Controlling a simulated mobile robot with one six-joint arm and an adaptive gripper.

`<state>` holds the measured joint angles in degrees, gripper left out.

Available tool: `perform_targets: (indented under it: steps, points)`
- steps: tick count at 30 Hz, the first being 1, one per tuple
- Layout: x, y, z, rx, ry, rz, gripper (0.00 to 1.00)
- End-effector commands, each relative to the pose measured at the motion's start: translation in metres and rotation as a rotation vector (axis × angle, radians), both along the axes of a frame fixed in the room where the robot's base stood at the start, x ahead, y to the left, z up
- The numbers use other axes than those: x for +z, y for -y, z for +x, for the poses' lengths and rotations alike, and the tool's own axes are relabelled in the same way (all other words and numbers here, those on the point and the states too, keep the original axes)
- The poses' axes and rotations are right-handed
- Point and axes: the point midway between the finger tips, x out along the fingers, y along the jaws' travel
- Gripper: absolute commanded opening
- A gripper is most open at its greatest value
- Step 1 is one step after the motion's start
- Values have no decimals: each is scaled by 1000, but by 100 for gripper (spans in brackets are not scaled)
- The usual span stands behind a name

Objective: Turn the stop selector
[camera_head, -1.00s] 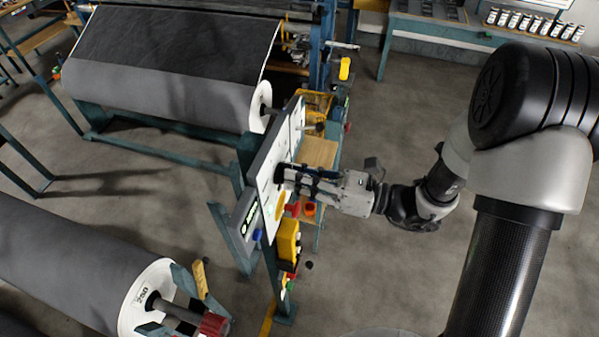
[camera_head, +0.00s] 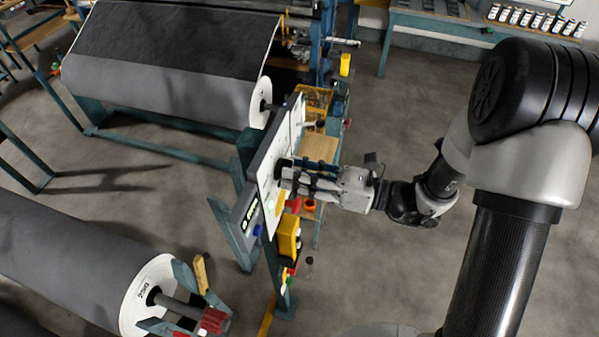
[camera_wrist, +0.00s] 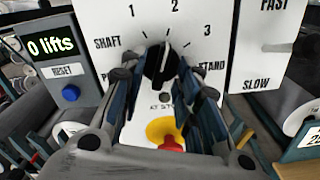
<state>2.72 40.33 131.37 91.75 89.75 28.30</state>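The stop selector (camera_wrist: 160,64) is a black knob on a white panel, with a dial marked SHAFT, 1, 2, 3 and STAND around it. My gripper (camera_wrist: 163,72) faces the panel with one finger on each side of the knob. I cannot tell whether the fingers press on it. In the head view my gripper (camera_head: 284,178) reaches the panel from the right, and its fingertips hide most of the knob.
A yellow ring with a red button (camera_wrist: 170,143) lies below the knob. A blue RESET button (camera_wrist: 70,93) and a "0 lifts" display (camera_wrist: 50,45) are left of it. A FAST/SLOW dial plate (camera_wrist: 270,45) is at right. Large grey rolls (camera_head: 165,85) stand left; open floor lies right.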

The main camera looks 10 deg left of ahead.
Motion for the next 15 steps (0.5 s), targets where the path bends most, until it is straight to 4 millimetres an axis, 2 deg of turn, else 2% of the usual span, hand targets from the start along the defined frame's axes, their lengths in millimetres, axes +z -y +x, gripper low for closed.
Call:
perform_targets:
  steps: [5,8,15]
  points:
    - [0,2,0,-1,0,0,30]
    - [0,11,1,-4,0,1,30]
    - [0,59,-3,-8,0,0,30]
